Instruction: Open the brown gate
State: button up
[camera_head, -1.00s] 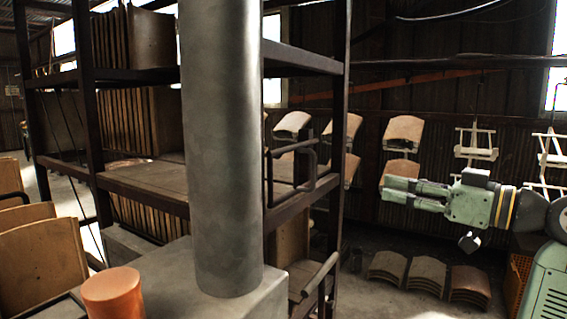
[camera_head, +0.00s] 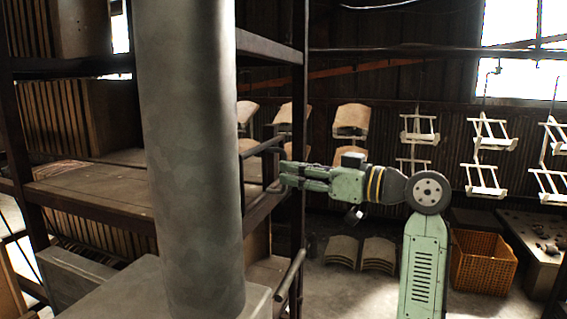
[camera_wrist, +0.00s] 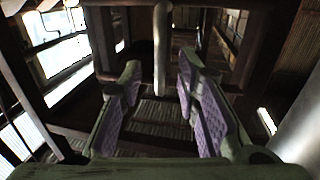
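The brown gate is probably the dark tubular frame (camera_head: 262,150) on the right side of the rack in the head view. Its lower part and hinge are hard to make out. My gripper (camera_head: 282,178) points left, with its fingertips close beside this frame. In the wrist view a rounded upright bar (camera_wrist: 161,50) hangs between the lines of my two fingers. My gripper (camera_wrist: 159,75) is open there, with its purple pads apart and nothing clamped. I cannot tell whether the bar is between the pads or just beyond them.
A thick grey column (camera_head: 190,160) hides part of the dark rack (camera_head: 100,195) with stacked boards. A lower tubular rail (camera_head: 291,272) sticks out near the floor. Hangers (camera_head: 420,135) line the back wall. An orange crate (camera_head: 484,262) stands right of my arm.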

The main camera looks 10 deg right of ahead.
aim_at(284, 186)
jog(key=shift+p+x, duration=0.3)
jog(key=shift+x, duration=1.4)
grip_shut()
